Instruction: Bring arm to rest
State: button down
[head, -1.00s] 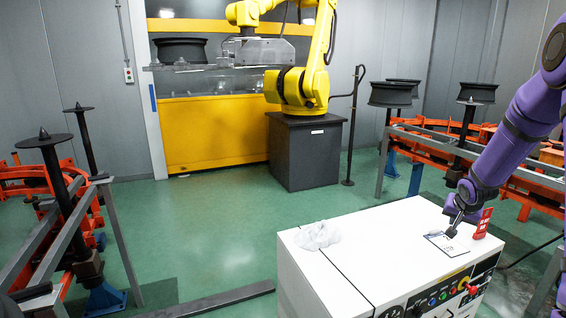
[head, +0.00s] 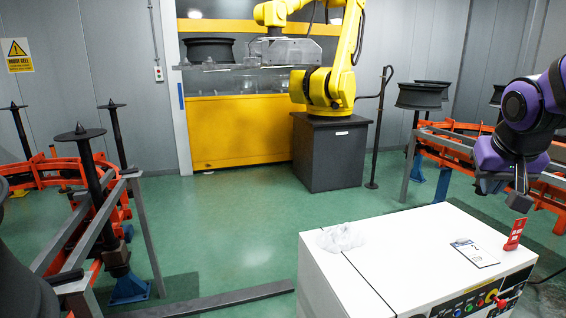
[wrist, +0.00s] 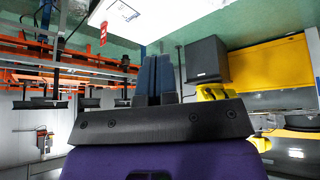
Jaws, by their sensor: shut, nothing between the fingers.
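My purple arm is at the right of the head view, folded up and raised. My gripper (head: 520,201) hangs above and behind the right rear corner of the white cabinet, apart from it. In the wrist view my gripper (wrist: 157,62) shows its two dark fingers side by side, pressed together with nothing between them.
A white cabinet (head: 395,262) stands in front, with a clear bag (head: 341,237), a printed sheet (head: 474,252) and a red sign (head: 515,233) on top. Orange racks with wheel spindles (head: 95,165) stand left and right. A yellow robot (head: 325,85) stands at the back. Green floor between is open.

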jog(key=s+a+n+y, duration=0.1)
jog(key=s+a, duration=0.3)
jog(key=s, duration=0.4)
jog(key=s+a+r+n+y, duration=0.1)
jog(key=s+a+n, duration=0.1)
jog(key=s, duration=0.6)
jog(key=shift+a+r, duration=0.2)
jog(key=shift+a, duration=0.7)
jog(key=c, duration=1.8)
grip_release()
jog(key=shift+c, duration=0.2)
